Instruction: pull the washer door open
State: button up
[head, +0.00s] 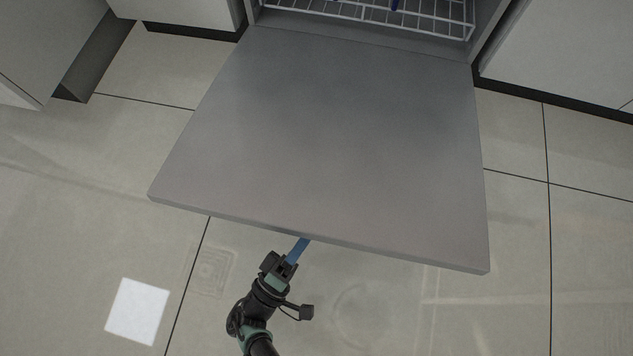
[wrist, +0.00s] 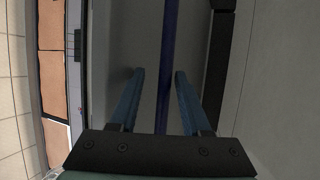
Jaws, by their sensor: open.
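The washer door (head: 335,135) is a wide flat grey panel, hinged at its far edge and swung down far open in the head view. My gripper (head: 300,246) is at the door's near edge, left of the panel's middle. Its fingertips are hidden under the panel there. In the wrist view, my gripper (wrist: 159,73) is open, with its two blue fingers apart. A dark blue bar (wrist: 169,45), apparently the door handle, runs lengthwise in the picture between the fingers. I cannot tell whether it touches either finger.
Behind the door, the washer's opening shows a white wire rack (head: 425,17) with a small dark blue item on it. White cabinets (head: 570,50) stand on both sides. The tiled floor (head: 75,230) is clear around the door.

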jog(key=v, duration=0.6)
jog(key=shift+a, duration=0.1)
dwell(0.6)
